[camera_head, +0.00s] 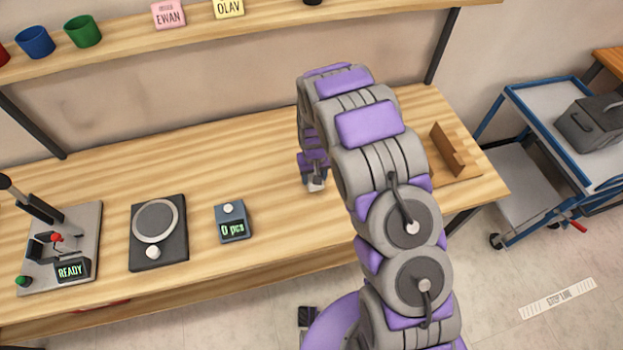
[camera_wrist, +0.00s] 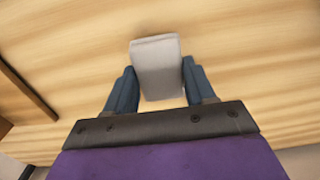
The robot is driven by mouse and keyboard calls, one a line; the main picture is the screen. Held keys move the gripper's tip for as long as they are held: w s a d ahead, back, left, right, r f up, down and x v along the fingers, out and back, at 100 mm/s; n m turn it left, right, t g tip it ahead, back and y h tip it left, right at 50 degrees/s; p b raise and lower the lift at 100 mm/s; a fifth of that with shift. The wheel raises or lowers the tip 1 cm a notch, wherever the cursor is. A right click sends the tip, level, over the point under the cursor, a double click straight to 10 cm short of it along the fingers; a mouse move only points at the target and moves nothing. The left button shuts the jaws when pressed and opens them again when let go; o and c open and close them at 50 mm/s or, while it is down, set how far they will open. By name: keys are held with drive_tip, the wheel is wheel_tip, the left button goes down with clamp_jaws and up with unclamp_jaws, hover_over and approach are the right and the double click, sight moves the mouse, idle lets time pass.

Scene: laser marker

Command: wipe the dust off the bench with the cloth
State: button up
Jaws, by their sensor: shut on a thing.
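The cloth (camera_wrist: 157,68) is a pale grey, block-like piece held between the two blue fingers of my gripper (camera_wrist: 157,88) in the wrist view. My gripper is shut on it, just over the wooden bench (camera_wrist: 250,50). In the head view my gripper (camera_head: 315,184) points down at the middle of the bench (camera_head: 270,160), with a little of the cloth showing at its tip. I cannot tell whether the cloth touches the surface. No dust stands out on the visible bench top; my arm hides part of it.
A marker device (camera_head: 60,245) reading READY, a round-dial plate (camera_head: 158,235) and a small counter (camera_head: 232,222) stand at the left. A wooden holder (camera_head: 450,155) is at the bench's right end. A shelf (camera_head: 250,35) runs above. A blue trolley (camera_head: 550,130) stands at right.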

drive_tip(key=shift+w+d+r, duration=0.15)
drive_tip(key=shift+d+r, duration=0.05)
drive_tip(key=shift+r, duration=0.55)
drive_tip(key=shift+a+r+p, duration=0.25)
drive_tip(key=shift+r+p, duration=0.1)
drive_tip(key=shift+r, duration=0.45)
drive_tip(key=shift+a+r+p, duration=0.25)
drive_tip(key=shift+r+p, duration=0.05)
drive_tip(key=shift+r, duration=0.5)
drive_tip(key=shift+d, duration=0.2)
drive_tip(key=shift+d+r, duration=0.15)
